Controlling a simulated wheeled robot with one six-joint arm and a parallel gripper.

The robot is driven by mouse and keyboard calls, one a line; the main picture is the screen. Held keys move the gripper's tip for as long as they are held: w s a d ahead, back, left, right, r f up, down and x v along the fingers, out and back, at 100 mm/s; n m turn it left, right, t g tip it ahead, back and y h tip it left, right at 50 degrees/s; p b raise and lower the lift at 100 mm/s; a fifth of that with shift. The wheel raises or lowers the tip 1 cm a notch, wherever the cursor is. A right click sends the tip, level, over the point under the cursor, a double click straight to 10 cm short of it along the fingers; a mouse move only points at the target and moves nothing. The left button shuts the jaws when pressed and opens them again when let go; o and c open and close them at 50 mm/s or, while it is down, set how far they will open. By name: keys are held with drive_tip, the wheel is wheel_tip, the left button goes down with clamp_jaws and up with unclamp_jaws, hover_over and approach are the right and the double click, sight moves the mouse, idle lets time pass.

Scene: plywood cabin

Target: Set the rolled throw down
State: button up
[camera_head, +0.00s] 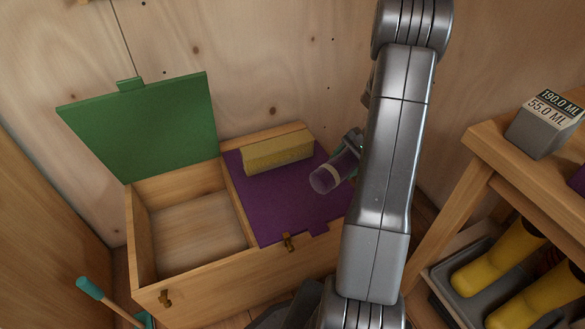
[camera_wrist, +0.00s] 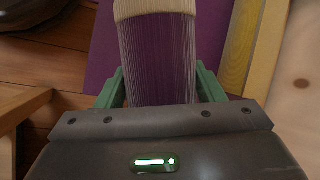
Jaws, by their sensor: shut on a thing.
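The rolled throw (camera_head: 324,179) is a purple roll with a pale band. My gripper (camera_head: 352,150) is shut on it and holds it over the purple lid (camera_head: 270,205) of the wooden chest. In the wrist view the throw (camera_wrist: 158,60) stands between the green fingers of my gripper (camera_wrist: 160,88), its pale band at the top edge. I cannot tell whether the throw touches the lid. My arm hides the lid's right end.
The chest's left compartment (camera_head: 190,238) is open and empty, its green lid (camera_head: 150,125) raised. A yellow block (camera_head: 278,153) lies along the back of the purple lid. A wooden shelf (camera_head: 490,140) with a grey box (camera_head: 545,128) and yellow boots (camera_head: 500,262) stands right.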

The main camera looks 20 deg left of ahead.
sight(323, 169)
drive_tip(key=s+a+r+m+t+p, duration=0.15)
drive_tip(key=s+a+m+p, duration=0.25)
drive_tip(key=s+a, duration=0.55)
drive_tip(key=shift+t+y, duration=0.25)
drive_tip(key=shift+y, duration=0.05)
drive_tip(key=f, duration=0.2)
drive_tip(key=w+a+f+b, duration=0.1)
drive_tip(key=f, duration=0.3)
drive_tip(key=shift+w+a, duration=0.25)
drive_tip(key=shift+w, duration=0.05)
drive_tip(key=shift+f+b, duration=0.8)
drive_tip(key=shift+f, duration=1.35)
drive_tip(key=shift+f, duration=0.1)
drive_tip(key=o, duration=1.2)
drive_tip(key=shift+d+r, duration=0.15)
drive_tip(key=shift+r, duration=0.3)
drive_tip(key=p+v, duration=0.2)
drive_tip(key=v, duration=0.9)
drive_tip(key=shift+d+r+p, duration=0.1)
drive_tip(key=shift+p, duration=0.2)
